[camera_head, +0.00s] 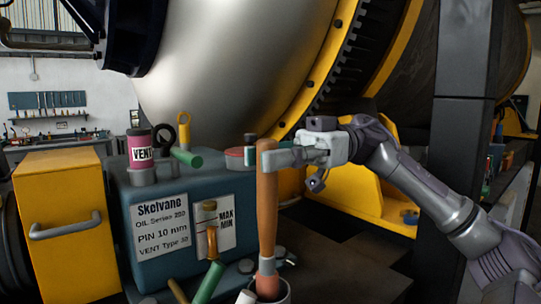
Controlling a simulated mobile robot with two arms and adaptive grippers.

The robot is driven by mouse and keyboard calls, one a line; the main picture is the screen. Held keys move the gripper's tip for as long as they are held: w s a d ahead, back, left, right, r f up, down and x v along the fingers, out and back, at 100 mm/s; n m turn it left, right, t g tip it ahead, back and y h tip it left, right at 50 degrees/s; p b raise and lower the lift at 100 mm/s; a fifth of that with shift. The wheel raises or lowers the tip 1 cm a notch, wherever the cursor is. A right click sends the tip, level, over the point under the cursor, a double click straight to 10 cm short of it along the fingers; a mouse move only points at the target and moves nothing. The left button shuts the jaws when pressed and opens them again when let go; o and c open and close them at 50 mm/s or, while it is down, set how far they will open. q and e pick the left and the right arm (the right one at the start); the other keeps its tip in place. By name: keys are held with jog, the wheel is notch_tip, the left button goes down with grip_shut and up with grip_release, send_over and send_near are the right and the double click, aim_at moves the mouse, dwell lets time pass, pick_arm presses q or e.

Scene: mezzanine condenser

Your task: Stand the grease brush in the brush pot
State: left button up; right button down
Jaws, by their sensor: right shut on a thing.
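The grease brush (267,215), a long orange-brown handle with a paler band and reddish lower end, stands close to upright in the head view. My right gripper (278,159) comes in from the right and is shut on the handle near its top. The brush's lower end appears inside the rim of a dark, pale-rimmed pot (287,295), apparently the brush pot, at the bottom edge. The pot's lower part is cut off, and I cannot tell whether the brush touches its bottom. My left gripper is not in view.
A blue-grey oil unit (150,272) with labels stands left of the brush, bearing a pink VENT cap (140,150). Green-handled tools (208,283) lie close left of the pot. A yellow box (65,215) stands farther left. Dark floor to the right looks clear.

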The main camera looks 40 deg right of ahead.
aim_at(270, 192)
jog(key=shift+f+b, duration=2.1)
jog(key=shift+f, duration=0.35)
jog(key=c, duration=0.8)
grip_release()
jog(key=d, duration=0.4)
jog(key=s+d, duration=0.1)
jog(key=d, duration=0.7)
jog(key=shift+s+r, duration=0.1)
jog(key=shift+s, duration=0.15)
